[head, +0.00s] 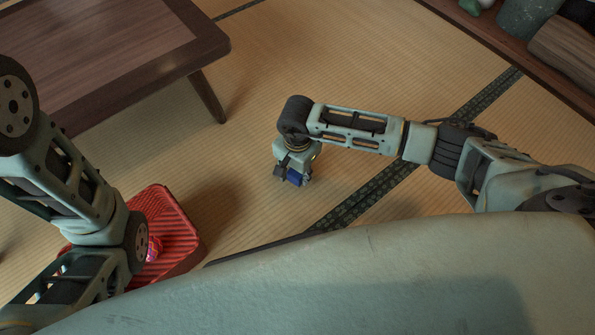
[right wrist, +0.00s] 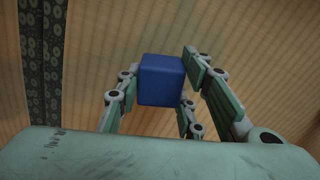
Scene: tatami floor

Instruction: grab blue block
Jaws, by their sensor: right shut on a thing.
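The blue block (right wrist: 161,80) sits between the fingers of my right gripper (right wrist: 160,95) in the right wrist view. In the head view the blue block (head: 295,177) shows as a small blue patch at the tip of the right gripper (head: 294,174), partly covered by the fingers. The right gripper is shut on it, low over the tatami; I cannot tell whether the block touches the floor. My left arm comes in at the left of the head view, but its gripper is not in view.
A low wooden table (head: 110,50) is at upper left. A dark wooden shelf (head: 500,42) is at upper right. Open tatami lies around the right gripper.

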